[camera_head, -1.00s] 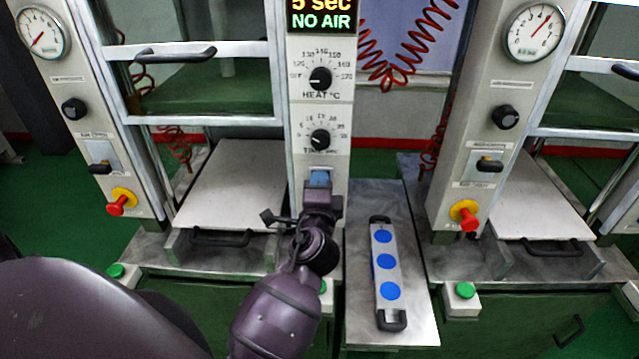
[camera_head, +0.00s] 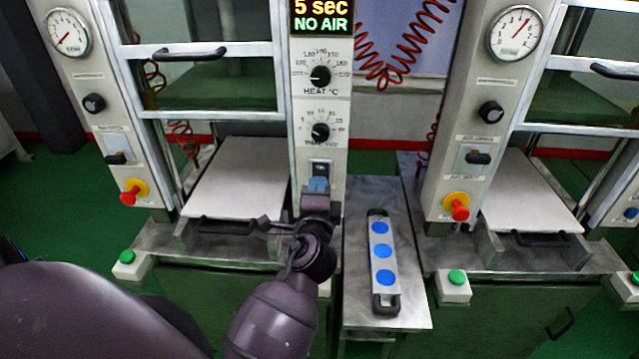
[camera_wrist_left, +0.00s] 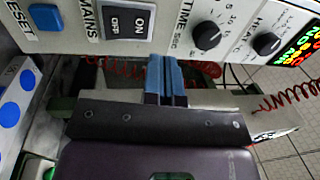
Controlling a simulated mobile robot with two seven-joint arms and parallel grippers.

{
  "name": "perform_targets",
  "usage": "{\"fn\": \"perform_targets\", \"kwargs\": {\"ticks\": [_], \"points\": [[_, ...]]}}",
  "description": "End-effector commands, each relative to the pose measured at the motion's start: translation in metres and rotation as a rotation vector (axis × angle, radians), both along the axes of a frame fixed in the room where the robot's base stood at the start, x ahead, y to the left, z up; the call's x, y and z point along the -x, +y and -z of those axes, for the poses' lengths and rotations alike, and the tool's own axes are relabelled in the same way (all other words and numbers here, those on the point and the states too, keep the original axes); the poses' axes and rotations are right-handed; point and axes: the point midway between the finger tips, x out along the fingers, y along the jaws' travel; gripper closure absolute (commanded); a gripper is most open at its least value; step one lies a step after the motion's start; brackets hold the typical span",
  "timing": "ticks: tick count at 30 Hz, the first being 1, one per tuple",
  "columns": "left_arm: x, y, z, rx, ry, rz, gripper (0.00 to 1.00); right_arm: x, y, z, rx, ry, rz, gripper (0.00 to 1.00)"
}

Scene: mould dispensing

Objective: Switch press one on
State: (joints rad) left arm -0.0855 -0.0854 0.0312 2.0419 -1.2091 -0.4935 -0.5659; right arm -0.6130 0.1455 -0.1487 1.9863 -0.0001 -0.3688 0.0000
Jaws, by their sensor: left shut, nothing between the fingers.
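Press one's control column carries a lit display (camera_head: 321,16) reading "5 sec NO AIR", a heat dial (camera_head: 320,75) and a time dial (camera_head: 320,132). Below them is the black mains switch (camera_head: 321,168); in the left wrist view the rocker (camera_wrist_left: 130,22) shows ON and OFF. My left gripper (camera_head: 318,185) is shut and empty, its blue fingertips just below the switch in the head view. In the left wrist view the fingertips (camera_wrist_left: 166,68) lie beside the panel's edge, between switch and time dial; contact cannot be told. My right gripper is out of view.
A blue reset button (camera_wrist_left: 47,17) sits near the switch. A mould with blue discs (camera_head: 381,255) lies on the metal table (camera_head: 410,312) between the presses. Press one's white plate (camera_head: 238,178) is left of my gripper. A second press (camera_head: 470,120) stands right.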

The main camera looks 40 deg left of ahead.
Motion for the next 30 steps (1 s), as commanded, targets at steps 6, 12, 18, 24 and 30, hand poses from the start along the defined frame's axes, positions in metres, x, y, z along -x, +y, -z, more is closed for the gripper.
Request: {"fn": "perform_targets", "kwargs": {"ticks": [6, 12, 18, 24, 30], "points": [[0.037, -0.021, -0.003, 0.001, 0.003, -0.003, 1.0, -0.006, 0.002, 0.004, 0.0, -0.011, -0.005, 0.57], [0.059, -0.035, -0.008, 0.0, 0.003, -0.002, 1.0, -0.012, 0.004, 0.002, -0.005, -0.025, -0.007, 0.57], [0.067, -0.04, -0.01, -0.001, 0.002, -0.002, 1.0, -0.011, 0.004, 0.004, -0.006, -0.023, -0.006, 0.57], [0.068, -0.04, -0.011, -0.001, 0.001, -0.002, 1.0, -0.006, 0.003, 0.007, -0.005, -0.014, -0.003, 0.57], [0.068, -0.04, -0.011, -0.001, 0.001, -0.002, 1.0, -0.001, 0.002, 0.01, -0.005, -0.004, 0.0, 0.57]]}}
